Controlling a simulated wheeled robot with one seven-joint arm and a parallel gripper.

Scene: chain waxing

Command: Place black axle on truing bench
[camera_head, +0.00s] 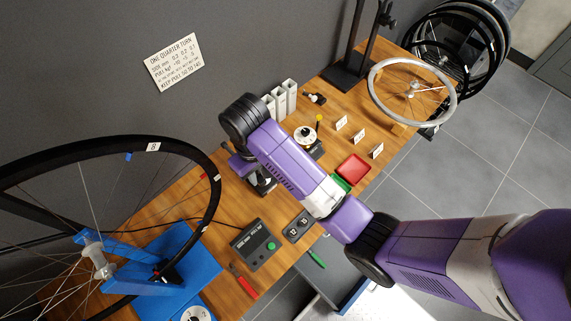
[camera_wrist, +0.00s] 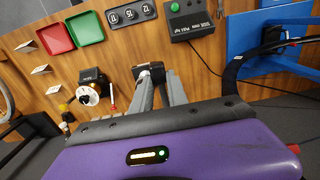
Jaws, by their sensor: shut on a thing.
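My gripper (camera_wrist: 158,82) reaches down to the wooden bench (camera_wrist: 210,72) in the wrist view, its two grey fingers close together. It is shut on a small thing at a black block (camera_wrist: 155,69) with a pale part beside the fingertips. The fingers hide most of what is held, and I cannot tell whether it is the black axle. In the head view the hand is partly hidden behind my purple arm, and the same black block (camera_head: 262,181) shows below it on the bench (camera_head: 205,200). No separate black axle can be made out elsewhere.
A blue stand (camera_head: 190,262) holds a large black-rimmed wheel (camera_head: 215,185) at the left. A grey box with a green button (camera_head: 257,246), a red tray (camera_head: 352,167), a round dial (camera_head: 305,135) and a silver wheel (camera_head: 452,105) are along the bench.

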